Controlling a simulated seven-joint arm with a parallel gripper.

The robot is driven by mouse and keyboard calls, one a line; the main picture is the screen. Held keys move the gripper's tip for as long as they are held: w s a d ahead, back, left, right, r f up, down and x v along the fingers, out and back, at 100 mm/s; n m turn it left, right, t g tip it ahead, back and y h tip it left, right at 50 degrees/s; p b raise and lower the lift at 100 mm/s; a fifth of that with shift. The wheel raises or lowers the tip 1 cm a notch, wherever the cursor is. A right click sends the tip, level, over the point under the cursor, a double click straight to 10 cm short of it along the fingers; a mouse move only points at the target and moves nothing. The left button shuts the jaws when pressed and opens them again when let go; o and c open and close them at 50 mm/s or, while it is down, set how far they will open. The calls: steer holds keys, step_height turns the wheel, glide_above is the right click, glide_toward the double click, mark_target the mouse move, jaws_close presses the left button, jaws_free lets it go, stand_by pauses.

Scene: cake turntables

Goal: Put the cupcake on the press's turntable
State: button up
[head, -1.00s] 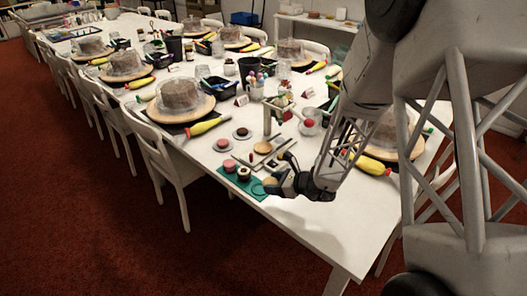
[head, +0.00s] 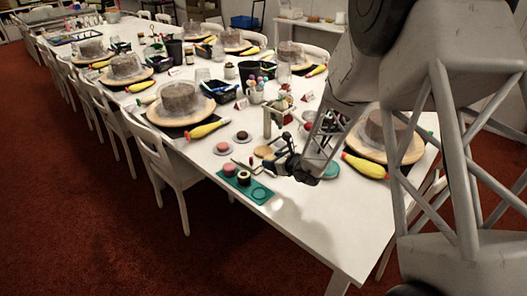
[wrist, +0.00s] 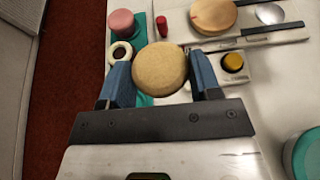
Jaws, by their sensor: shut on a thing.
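My gripper (wrist: 162,78) is shut on a round tan cupcake (wrist: 160,66), with one blue finger on each side of it in the wrist view. In the head view my gripper (head: 278,163) is above the table, beside the press; the cupcake cannot be made out there. The press (head: 268,121) is a pale upright frame. A round wooden disc, which looks like its turntable (head: 263,151), lies at its foot. This disc also shows at the top of the wrist view (wrist: 213,14), ahead and to the right of the held cupcake and apart from it.
Two small treats on discs (head: 222,147) sit left of the press. The near table end (head: 330,235) is clear.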

glide_above(265, 153)
steer(key=shift+f, duration=0.75)
steer(key=shift+f, duration=0.15)
steer(key=shift+f, duration=1.6)
steer(key=shift+f, duration=0.15)
steer(key=o, duration=0.9)
steer(key=shift+s+d, duration=0.1)
steer(key=shift+s+d+r, duration=0.3)
steer(key=shift+s+r, duration=0.05)
steer(key=shift+r, duration=0.05)
steer(key=shift+v, duration=5.35)
